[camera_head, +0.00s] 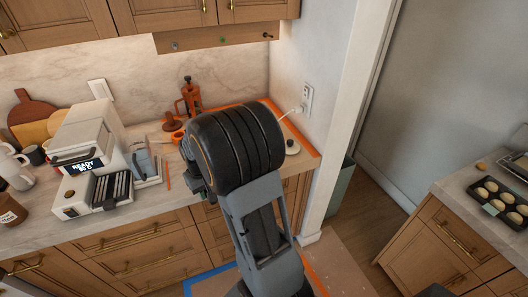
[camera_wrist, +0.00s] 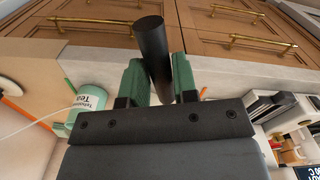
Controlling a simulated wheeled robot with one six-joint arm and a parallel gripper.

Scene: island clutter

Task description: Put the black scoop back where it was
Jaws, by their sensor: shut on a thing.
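My gripper (camera_wrist: 161,85) has green fingers and is shut on a black cylinder in the wrist view, which I take to be part of the black scoop (camera_wrist: 152,45). It sticks out beyond the fingertips; no scoop bowl can be made out. In the head view my arm's dark wrist hides most of the gripper. A green bit of my gripper (camera_head: 196,181) shows at its left, over the counter's front part. The scoop is hidden in that view.
A white machine (camera_head: 88,140) reading "READY" stands on the counter (camera_head: 140,207) at left. An orange device (camera_head: 189,95) stands behind my wrist. A mint tea canister (camera_wrist: 91,99) shows in the wrist view. A wooden strip with knobs (camera_head: 220,39) hangs under the cupboards.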

